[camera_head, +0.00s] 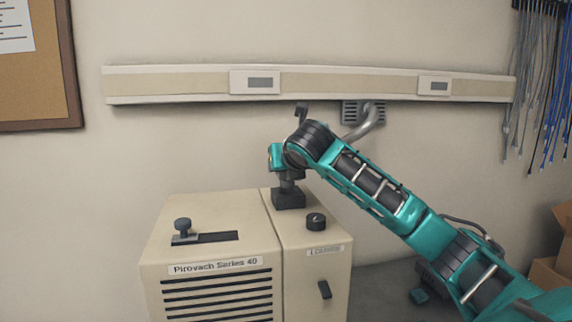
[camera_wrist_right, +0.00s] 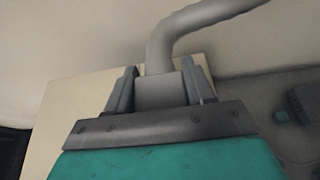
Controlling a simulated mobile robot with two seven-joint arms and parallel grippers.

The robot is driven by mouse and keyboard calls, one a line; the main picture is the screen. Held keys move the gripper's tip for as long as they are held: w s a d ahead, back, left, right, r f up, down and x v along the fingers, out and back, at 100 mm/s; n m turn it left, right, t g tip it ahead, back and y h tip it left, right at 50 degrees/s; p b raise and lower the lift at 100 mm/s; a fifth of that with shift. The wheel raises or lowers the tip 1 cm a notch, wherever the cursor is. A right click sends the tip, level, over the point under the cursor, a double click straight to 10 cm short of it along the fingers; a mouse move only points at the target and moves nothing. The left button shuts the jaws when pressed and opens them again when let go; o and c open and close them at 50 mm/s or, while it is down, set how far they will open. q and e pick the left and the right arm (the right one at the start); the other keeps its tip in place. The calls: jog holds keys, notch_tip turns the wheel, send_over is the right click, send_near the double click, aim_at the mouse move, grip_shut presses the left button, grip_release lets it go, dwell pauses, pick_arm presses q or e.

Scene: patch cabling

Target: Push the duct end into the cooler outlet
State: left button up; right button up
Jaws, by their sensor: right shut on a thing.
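The cooler (camera_head: 212,225) is a beige box labelled "Pirovach Series 40" in the head view. A dark square collar (camera_head: 289,200) on its top, at the back right, looks like the outlet. My right gripper (camera_head: 287,180) is just above this collar, partly hidden by its own wrist. In the right wrist view, my right gripper (camera_wrist_right: 161,92) is shut on the grey duct end (camera_wrist_right: 160,91). The duct (camera_wrist_right: 195,20) rises from it and bends right. The outlet is hidden in that view, so I cannot tell whether the duct end is inside it. My left gripper is not in view.
The grey duct (camera_head: 369,124) meets a wall vent (camera_head: 352,112) behind my right arm. A knob (camera_head: 316,221) and a slider (camera_head: 185,229) stand on the cooler top. Cables (camera_head: 548,80) hang at the far right, above a cardboard box (camera_head: 552,275).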

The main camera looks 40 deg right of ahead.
jog(key=shift+f, duration=1.65)
jog(key=o, duration=1.1)
jog(key=shift+o, duration=0.2)
jog(key=v, duration=1.3)
jog(key=shift+d, duration=0.1)
